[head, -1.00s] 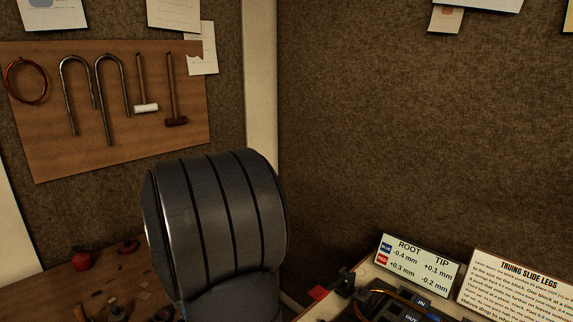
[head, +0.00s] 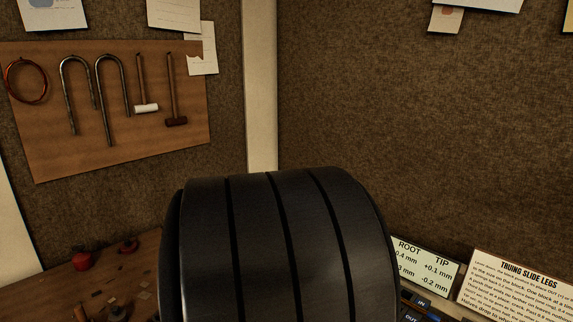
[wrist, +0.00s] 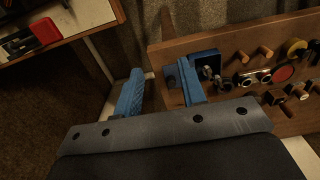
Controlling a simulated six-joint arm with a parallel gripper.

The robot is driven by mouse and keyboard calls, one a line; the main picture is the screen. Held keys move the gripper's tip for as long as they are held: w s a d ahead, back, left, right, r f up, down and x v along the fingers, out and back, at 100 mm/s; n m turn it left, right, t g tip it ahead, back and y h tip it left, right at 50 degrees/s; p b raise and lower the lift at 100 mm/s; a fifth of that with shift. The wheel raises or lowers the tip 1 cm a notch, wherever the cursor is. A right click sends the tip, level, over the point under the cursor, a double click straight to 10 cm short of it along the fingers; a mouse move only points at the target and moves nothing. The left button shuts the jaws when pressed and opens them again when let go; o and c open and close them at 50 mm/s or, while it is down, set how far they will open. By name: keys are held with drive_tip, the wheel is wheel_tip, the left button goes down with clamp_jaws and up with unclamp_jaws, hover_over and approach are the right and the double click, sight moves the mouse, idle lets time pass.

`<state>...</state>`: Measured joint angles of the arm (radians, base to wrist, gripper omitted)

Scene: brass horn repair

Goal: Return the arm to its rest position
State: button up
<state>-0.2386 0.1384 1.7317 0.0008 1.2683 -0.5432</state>
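My gripper (wrist: 161,88) shows in the wrist view as two blue ribbed fingers on a grey bracket. The fingers stand apart with nothing held between them, so it is open and empty. In the head view a large dark ribbed part of my arm (head: 285,250) fills the lower middle, and my gripper is not seen there. My arm hides part of the bench and the left edge of the readout panel (head: 428,265).
In the wrist view, a wooden rack (wrist: 228,50) with several pegs and tools stands right of the fingers, with a blue block (wrist: 205,62) close by. A red item (wrist: 45,31) lies at upper left. A pegboard (head: 60,150) with hanging tools is on the head view's wall.

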drive_tip(key=w+d+f+m, duration=0.45)
drive_tip(key=w+f, duration=0.25)
drive_tip(key=f, duration=0.4)
drive_tip(key=w+d+f+m, duration=0.45)
drive_tip(key=w+f, duration=0.35)
drive_tip(key=f, duration=0.3)
drive_tip(key=w+a+r, duration=0.1)
drive_tip(key=a+r, duration=0.3)
drive_tip(key=a, duration=0.1)
drive_tip(key=shift+w+a+r+n, duration=0.2)
drive_tip(key=shift+a+r+n, duration=0.1)
drive_tip(key=shift+r, duration=0.1)
drive_tip(key=shift+d, duration=0.1)
drive_tip(key=s+d+f, duration=0.2)
drive_tip(key=d+f, duration=0.3)
drive_tip(key=d, duration=0.1)
drive_tip(key=s+a+r+n, duration=0.2)
drive_tip(key=s+a+r, duration=0.2)
drive_tip(key=r, duration=0.5)
drive_tip(key=shift+a+r+n, duration=0.3)
drive_tip(key=shift+a+n, duration=0.1)
